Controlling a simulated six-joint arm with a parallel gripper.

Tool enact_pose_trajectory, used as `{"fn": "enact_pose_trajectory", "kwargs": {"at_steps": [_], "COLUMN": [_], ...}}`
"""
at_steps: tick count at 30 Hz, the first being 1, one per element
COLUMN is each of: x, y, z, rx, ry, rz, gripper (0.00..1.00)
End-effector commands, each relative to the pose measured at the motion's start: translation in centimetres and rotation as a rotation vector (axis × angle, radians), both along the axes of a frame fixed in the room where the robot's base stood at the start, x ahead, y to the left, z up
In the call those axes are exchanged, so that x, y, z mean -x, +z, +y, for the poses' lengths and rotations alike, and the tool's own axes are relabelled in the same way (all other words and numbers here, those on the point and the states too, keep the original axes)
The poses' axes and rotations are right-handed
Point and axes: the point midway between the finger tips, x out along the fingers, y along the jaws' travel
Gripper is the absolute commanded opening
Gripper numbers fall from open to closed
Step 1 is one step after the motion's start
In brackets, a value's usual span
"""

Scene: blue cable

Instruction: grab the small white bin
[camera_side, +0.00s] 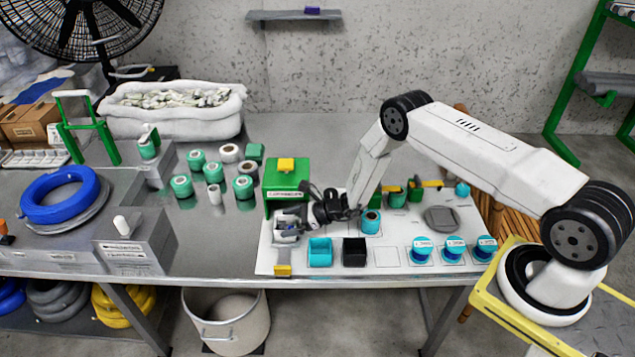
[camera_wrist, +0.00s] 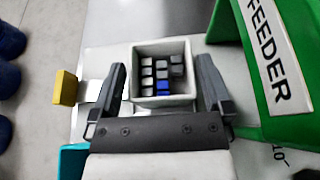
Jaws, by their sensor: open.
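The small white bin (camera_wrist: 163,101) shows in the wrist view between the two fingers of my gripper (camera_wrist: 165,88). It is square and holds several dark grey blocks and a blue one. My gripper is open, with one finger on each side of the bin; I cannot tell whether either finger touches it. In the side view, my gripper (camera_side: 306,222) is low over the left part of the white board, at the bin (camera_side: 287,226), which is partly hidden by the gripper.
The green feeder (camera_side: 287,182) stands close behind the gripper, and beside the right finger in the wrist view. A yellow block (camera_side: 283,270) is at the board's front edge. Teal (camera_side: 320,252) and black (camera_side: 355,252) bins stand to the right.

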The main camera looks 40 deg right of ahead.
Motion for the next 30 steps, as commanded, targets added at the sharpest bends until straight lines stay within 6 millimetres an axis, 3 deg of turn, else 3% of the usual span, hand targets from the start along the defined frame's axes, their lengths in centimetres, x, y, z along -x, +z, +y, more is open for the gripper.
{"fn": "enact_pose_trajectory", "kwargs": {"at_steps": [18,25,30], "x": [-0.31,-0.30,-0.31], "y": [-0.16,-0.16,-0.13], "z": [0.32,0.31,0.31], "rx": [-0.001,-0.001,-0.001], "ry": [0.000,0.000,0.000], "rz": [0.000,-0.001,-0.001], "gripper": [1.00,0.27,0.26]}}
